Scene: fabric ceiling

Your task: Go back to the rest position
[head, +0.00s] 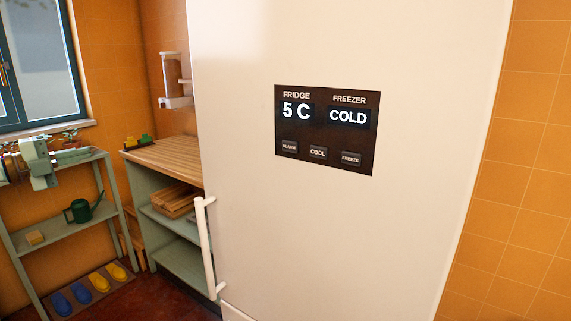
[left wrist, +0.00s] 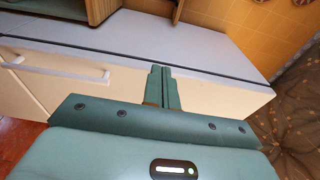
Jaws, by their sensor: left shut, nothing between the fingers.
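My left gripper (head: 84,153) comes in from the left edge of the head view, in front of the grey-green shelf and below the window. In the left wrist view my left gripper (left wrist: 161,72) has its two green fingers together, with nothing between them. Behind the fingers is a pale cabinet (left wrist: 225,95) with a grey top. My right gripper is in neither view.
A large white fridge (head: 330,220) with a dark display panel (head: 325,130) and a white handle (head: 205,245) stands close ahead. A wooden-topped bench (head: 170,160) is left of it.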

